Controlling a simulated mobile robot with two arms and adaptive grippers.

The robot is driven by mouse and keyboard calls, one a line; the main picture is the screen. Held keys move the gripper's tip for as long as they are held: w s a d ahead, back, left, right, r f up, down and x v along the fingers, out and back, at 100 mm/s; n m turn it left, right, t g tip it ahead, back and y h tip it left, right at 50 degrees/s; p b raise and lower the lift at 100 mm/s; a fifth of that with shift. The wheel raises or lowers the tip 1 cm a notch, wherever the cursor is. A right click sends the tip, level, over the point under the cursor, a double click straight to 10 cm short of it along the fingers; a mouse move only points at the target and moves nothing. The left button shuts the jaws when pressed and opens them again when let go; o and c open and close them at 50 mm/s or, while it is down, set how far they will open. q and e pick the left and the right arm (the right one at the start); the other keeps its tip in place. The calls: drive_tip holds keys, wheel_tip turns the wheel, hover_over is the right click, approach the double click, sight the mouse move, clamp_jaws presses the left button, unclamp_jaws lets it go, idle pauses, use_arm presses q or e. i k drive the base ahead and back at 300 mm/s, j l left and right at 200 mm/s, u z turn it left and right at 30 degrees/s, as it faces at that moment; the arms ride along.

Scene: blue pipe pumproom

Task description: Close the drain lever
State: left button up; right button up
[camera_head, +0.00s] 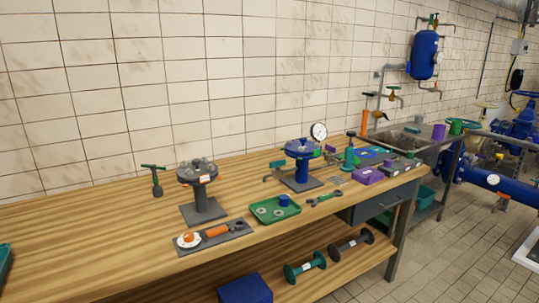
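I cannot tell for certain which part is the drain lever. A blue-topped stand with a flange (301,150) is on the wooden bench. A small green lever (277,164) sticks out at its left, and another green piece (330,148) shows at its right. A round white pressure gauge (319,131) rises behind it. These levers are too small to read as open or closed. Neither of my grippers shows in the head view.
The wooden bench (100,235) also bears a grey flange stand (203,202), a green T-handled piece (154,179), a green tray (258,214), a tool mat (235,233) and a purple box (367,175). A sink (400,139) and a blue tank (424,55) are at the right. Tiled floor lies in front.

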sight(277, 164)
drive_tip(key=i+l+u, duration=0.55)
drive_tip(key=i+l, duration=0.2)
drive_tip(key=l, duration=0.3)
